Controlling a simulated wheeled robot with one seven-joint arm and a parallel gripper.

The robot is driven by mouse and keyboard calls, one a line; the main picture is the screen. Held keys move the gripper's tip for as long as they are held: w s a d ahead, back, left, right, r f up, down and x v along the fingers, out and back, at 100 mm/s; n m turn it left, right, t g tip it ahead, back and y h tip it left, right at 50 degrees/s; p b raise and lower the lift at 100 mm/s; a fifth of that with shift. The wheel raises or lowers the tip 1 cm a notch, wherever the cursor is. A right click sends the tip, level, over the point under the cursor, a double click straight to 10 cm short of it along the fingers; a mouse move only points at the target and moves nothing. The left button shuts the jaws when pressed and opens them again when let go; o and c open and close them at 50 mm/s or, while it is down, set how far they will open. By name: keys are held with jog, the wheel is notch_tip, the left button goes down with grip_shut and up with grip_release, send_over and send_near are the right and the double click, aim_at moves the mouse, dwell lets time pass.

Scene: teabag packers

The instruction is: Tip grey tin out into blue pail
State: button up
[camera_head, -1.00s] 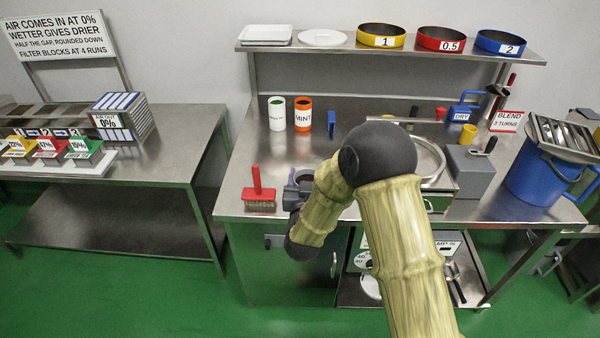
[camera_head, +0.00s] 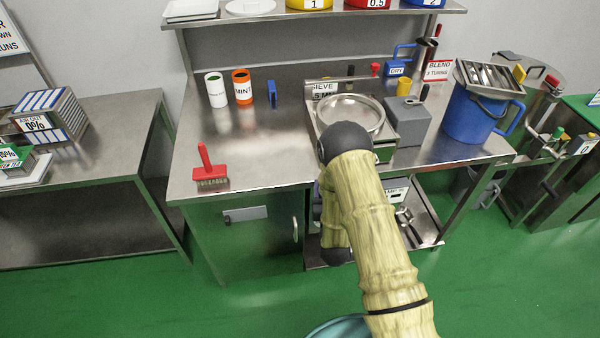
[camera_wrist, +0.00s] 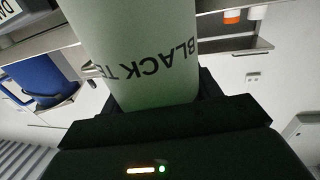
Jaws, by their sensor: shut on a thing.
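The tin (camera_wrist: 140,40), a pale grey-green cylinder lettered "BLACK TE…", fills the upper middle of the wrist view. My gripper (camera_wrist: 152,103) is shut on it. The lettering is inverted in that view; the tin's mouth and contents are out of sight. In the head view my arm hides the gripper and tin, low in front of the bench. The blue pail (camera_head: 466,118) stands on the bench's right end, to the right of my arm, with a slatted metal tray (camera_head: 495,77) across its top. A blue pail also shows at the left of the wrist view (camera_wrist: 38,78), apart from the tin.
A red-handled brush (camera_head: 209,172), a white-and-green tin (camera_head: 215,90) and an orange MINT tin (camera_head: 242,87) stand on the left. Bare bench lies between them. A shelf runs above.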

jog(key=d+f+h, duration=0.1)
jog(key=d+f, duration=0.6)
jog(key=d, duration=0.3)
jog(key=shift+s+d+m, duration=0.2)
jog(key=shift+m, duration=0.1)
jog(key=shift+f, duration=0.15)
